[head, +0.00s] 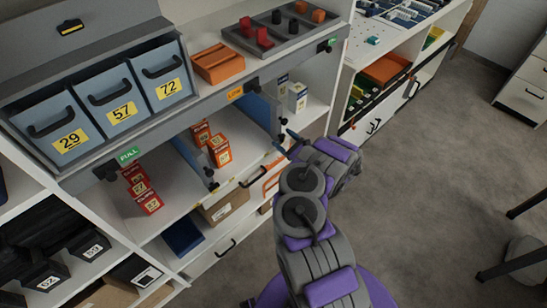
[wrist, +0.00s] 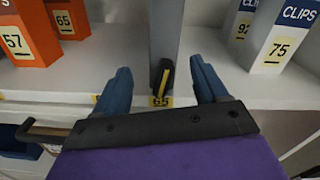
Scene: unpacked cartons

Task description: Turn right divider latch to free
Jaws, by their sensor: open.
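The right divider (head: 262,108) stands upright on the middle shelf. Its grey front end (wrist: 166,28) is at the top centre of the wrist view. The divider latch (wrist: 163,77), dark with a yellow stripe, sits low on that end, nearly upright with a slight tilt. My gripper (wrist: 160,66) is open, its blue fingers on either side of the latch with a gap at each side. In the head view my gripper (head: 285,141) is at the shelf's front edge by this divider; it and the arm partly hide the spot. I cannot tell the latch setting.
Orange cartons (head: 219,150) stand left of the divider and white-blue CLIPS cartons (wrist: 278,42) right of it. The left divider (head: 192,160) stands further left. A drawer handle (wrist: 40,133) juts out below the shelf. Open floor (head: 420,180) lies to the right.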

